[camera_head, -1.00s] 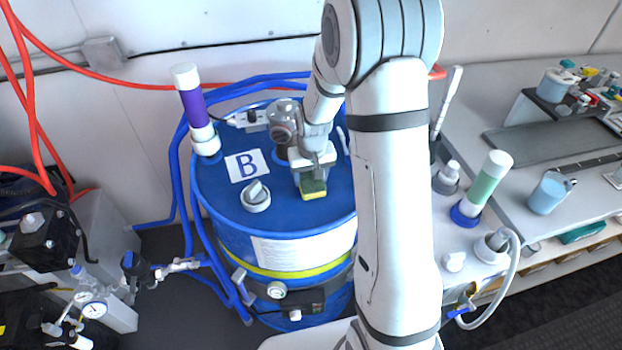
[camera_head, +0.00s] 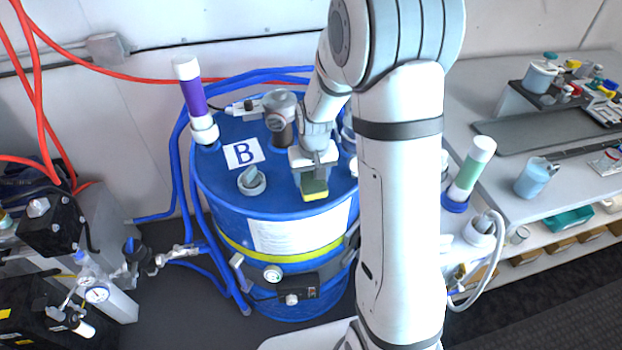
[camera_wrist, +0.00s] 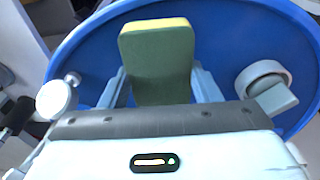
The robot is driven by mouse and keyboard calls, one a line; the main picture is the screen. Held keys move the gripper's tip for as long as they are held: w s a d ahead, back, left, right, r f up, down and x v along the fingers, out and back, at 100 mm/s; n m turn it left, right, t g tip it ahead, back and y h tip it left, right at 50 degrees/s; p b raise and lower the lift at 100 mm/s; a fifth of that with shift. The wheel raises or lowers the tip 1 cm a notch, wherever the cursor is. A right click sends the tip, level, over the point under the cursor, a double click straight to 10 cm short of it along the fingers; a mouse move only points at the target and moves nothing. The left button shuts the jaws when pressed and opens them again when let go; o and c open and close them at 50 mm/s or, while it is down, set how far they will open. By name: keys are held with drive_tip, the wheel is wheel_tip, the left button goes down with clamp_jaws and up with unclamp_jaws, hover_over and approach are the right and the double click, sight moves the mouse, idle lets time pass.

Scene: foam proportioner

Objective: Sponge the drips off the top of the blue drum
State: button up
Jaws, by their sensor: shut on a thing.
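The blue drum (camera_head: 222,187) stands left of my arm in the head view, with a white sheet lettered B (camera_head: 243,153) on its top. My gripper (camera_head: 316,178) is over the front right part of the drum top. It is shut on a green and yellow sponge (camera_head: 315,191). In the wrist view the sponge (camera_wrist: 157,62) sits between the two fingers, over the blue drum top (camera_wrist: 215,25). I cannot tell whether the sponge touches the top. I make out no drips; my arm hides the drum's right side.
A grey cap (camera_head: 251,181), a dark-filled jar (camera_head: 281,118) and a purple tube (camera_head: 191,90) stand on the drum top. A green tube (camera_head: 471,170) stands right of my arm. Red hoses (camera_head: 40,110) and gauges (camera_head: 97,293) are at the left.

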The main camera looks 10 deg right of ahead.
drive_tip(key=shift+s+r+p, duration=0.1)
drive_tip(key=shift+r+p, duration=1.4)
drive_tip(key=shift+r, duration=1.3)
